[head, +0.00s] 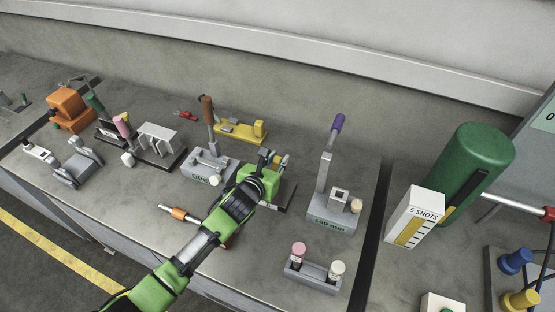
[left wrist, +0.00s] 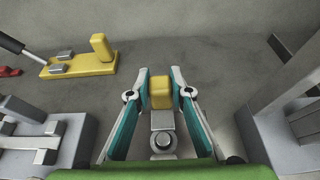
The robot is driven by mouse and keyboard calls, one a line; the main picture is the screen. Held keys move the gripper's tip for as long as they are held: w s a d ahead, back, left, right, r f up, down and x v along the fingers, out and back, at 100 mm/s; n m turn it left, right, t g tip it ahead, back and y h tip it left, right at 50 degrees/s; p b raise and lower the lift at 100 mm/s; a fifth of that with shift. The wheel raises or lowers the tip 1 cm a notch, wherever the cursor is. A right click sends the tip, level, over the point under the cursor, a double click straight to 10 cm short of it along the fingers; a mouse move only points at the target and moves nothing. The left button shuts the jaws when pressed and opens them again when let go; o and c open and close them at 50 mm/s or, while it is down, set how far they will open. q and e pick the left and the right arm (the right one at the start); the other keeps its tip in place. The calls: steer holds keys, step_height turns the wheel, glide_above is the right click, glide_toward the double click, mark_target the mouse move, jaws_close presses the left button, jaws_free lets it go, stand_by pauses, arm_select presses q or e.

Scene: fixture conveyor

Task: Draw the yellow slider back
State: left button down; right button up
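The yellow slider (left wrist: 161,92) shows in the left wrist view as a small yellow block behind a grey part with a round knob. My left gripper (left wrist: 161,80) has one finger on each side of it, and the fingertips appear to press against its sides. In the head view my left gripper (head: 270,160) reaches down over a dark-based fixture in the middle of the bench. The gripper and the green wrist hide most of that fixture there. My right gripper is in neither view.
A yellow plate fixture (head: 240,131) stands behind, also in the left wrist view (left wrist: 75,70). A grey fixture with a brown lever (head: 208,112) is left; one with a purple lever (head: 337,124) is right. A grey holder (head: 312,274) stands in front. A green cylinder (head: 465,165) stands farther right.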

arm_select(q)
steer(key=shift+w+d+f+b, duration=0.1)
steer(key=shift+w+d+b, duration=0.2)
steer(key=shift+w, duration=0.5)
steer(key=shift+w+d+b, duration=0.1)
steer(key=shift+w+d, duration=0.25)
steer(key=shift+w, duration=0.4)
steer(key=c, duration=1.8)
jaws_free()
steer(key=shift+s, duration=0.1)
steer(key=v, duration=1.2)
